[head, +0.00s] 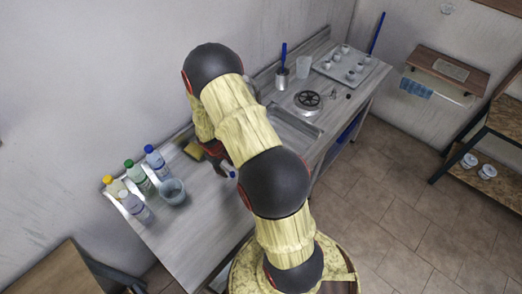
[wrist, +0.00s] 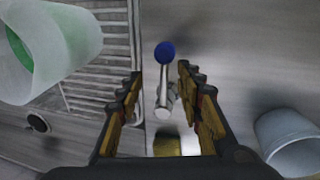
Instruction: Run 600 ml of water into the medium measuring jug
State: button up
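My gripper (wrist: 160,78) is open, its two fingers apart. Between them in the wrist view is a metal tap-like stem with a blue round knob (wrist: 165,52); I cannot tell if the fingers touch it. A translucent jug with a green inside (wrist: 68,45) shows large at the upper left of the wrist view, over the ribbed drainer. A grey-blue cup-like vessel (wrist: 290,140) is at the right; it also shows in the head view (head: 172,191), on the counter. I cannot tell which is the medium jug, and no water is visible. My arm hides much of the sink (head: 297,128).
Bottles with yellow, green and blue caps and a pale one (head: 135,207) stand at the counter's left. A yellow sponge (head: 193,151) lies near my gripper.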

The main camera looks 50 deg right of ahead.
jog(key=shift+o, duration=0.5)
jog(key=shift+a+r+p, duration=0.15)
jog(key=shift+r+p, duration=0.55)
jog(key=shift+r, duration=0.45)
jog(key=shift+a+r+p, duration=0.1)
jog(key=shift+r+p, duration=0.55)
jog(key=shift+r, duration=0.45)
notch_tip(320, 180, up, 12)
jog(key=a, duration=0.2)
jog(key=shift+a+f, duration=0.15)
jog(key=shift+a, duration=0.05)
